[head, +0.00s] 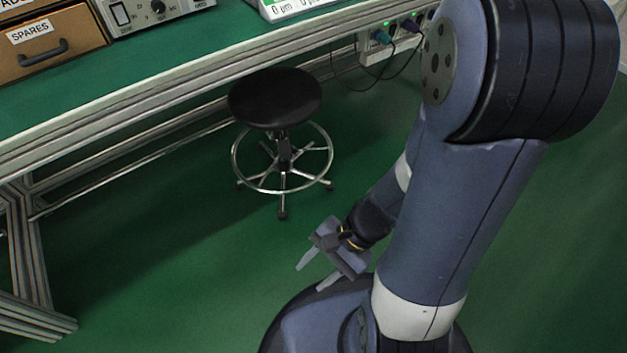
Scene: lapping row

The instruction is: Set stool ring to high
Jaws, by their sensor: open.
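A stool (275,98) with a round black seat stands on the green floor, partly under the front edge of the bench. Its chrome foot ring (237,165) circles the column below the seat, a little above the castered feet. Spokes join the ring to the column. My gripper (312,273) is open and empty, low in front of the stool and to its right. Its fingers point down and left, apart from the ring.
A green-topped bench (150,75) with a metal frame runs across the back. The floor (150,250) left of my gripper is clear.

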